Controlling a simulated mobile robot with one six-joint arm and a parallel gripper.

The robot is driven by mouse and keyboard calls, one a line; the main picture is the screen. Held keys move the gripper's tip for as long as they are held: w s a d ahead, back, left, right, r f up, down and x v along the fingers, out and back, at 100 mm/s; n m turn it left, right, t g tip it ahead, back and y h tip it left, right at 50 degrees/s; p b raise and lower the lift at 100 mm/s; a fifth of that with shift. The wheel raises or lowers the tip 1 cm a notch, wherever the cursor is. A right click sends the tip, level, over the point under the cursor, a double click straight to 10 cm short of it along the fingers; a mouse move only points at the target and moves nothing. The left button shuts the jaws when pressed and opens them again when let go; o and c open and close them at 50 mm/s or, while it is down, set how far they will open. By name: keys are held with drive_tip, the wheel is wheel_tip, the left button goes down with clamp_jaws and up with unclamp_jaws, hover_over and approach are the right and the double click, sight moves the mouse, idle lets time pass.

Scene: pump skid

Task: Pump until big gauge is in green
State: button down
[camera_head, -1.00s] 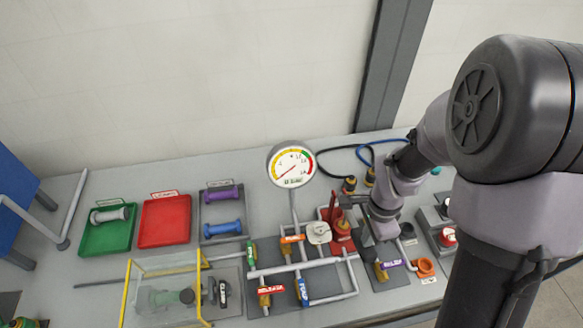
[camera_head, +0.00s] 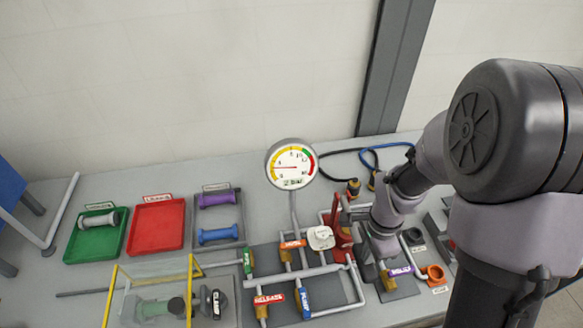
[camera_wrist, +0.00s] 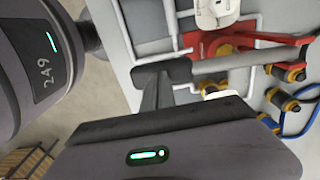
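The big gauge (camera_head: 291,164) stands on a thin post at the back of the skid. Its needle points left, in the yellow arc; the green band is at upper right, before the red. The red hand pump (camera_head: 339,238) stands right of the post, partly hidden by my arm. In the wrist view the pump (camera_wrist: 215,45) carries a grey bar handle (camera_wrist: 245,58) with a dark end. My gripper (camera_wrist: 162,78) is at that dark end and appears shut on it; one finger shows clearly. In the head view my forearm hides the grip.
Labelled valves (camera_head: 269,299) and grey pipes fill the skid's front. A white-capped part (camera_head: 320,238) sits close left of the pump. Blue and black hoses (camera_head: 366,156) lie behind. Red tray (camera_head: 157,226) and green tray (camera_head: 97,238) stand at left.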

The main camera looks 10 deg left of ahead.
wheel_tip(320, 180, up, 9)
drive_tip(key=p, duration=0.6)
drive_tip(key=shift+f, duration=0.1)
wheel_tip(320, 180, down, 9)
drive_tip(key=b, duration=0.8)
wheel_tip(320, 180, up, 9)
drive_tip(key=p, duration=0.6)
idle(0.5)
